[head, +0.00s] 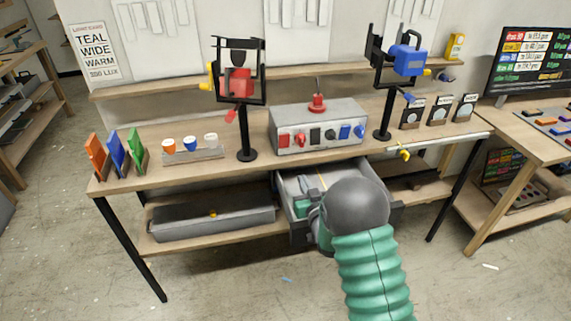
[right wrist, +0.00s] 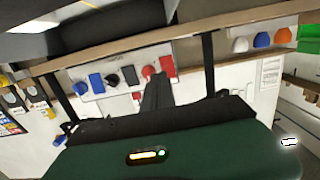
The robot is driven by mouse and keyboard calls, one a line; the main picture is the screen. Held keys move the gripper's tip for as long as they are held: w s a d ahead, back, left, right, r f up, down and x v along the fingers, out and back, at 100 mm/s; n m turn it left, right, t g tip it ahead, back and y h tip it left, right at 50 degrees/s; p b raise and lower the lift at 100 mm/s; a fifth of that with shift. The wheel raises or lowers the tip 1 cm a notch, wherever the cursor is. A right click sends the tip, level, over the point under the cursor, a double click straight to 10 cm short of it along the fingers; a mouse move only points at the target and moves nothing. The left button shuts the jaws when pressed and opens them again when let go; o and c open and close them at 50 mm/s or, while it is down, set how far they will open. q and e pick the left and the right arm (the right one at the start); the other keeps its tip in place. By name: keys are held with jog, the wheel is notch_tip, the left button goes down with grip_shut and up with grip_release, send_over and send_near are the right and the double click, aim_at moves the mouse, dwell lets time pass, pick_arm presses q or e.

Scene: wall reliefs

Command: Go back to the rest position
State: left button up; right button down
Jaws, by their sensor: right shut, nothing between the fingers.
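My right arm comes up from the bottom of the head view in a green ribbed sleeve with a dark grey round joint. My right gripper (head: 306,212), partly hidden behind that joint, is at the front left of an open grey drawer (head: 353,172) under the bench. In the right wrist view the dark fingers of the right gripper (right wrist: 157,88) are together with nothing between them. Whether the gripper touches the drawer cannot be told. My left gripper is not in view.
The wooden bench (head: 185,175) carries a grey control box (head: 318,138), two black stands holding a red piece (head: 236,84) and a blue piece (head: 408,60), coloured panels and cups. A grey bin (head: 212,222) sits on the lower shelf. The floor in front is mostly clear.

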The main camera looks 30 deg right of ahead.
jog(key=s+a+g+y+p, duration=0.1)
jog(key=s+a+g, duration=0.3)
jog(key=s, duration=0.6)
jog(key=s+a+f+n+g+y+p, duration=0.1)
jog(key=s+a+g, duration=0.4)
jog(key=s, duration=0.5)
jog(key=s+a+f+n+g+y+p, duration=0.1)
jog(key=s+a+g, duration=0.4)
jog(key=s, duration=0.5)
jog(key=shift+a+f+y+p, duration=0.15)
jog(key=shift+a+y+p, duration=0.15)
jog(key=shift+a, duration=0.9)
jog(key=shift+s, duration=0.1)
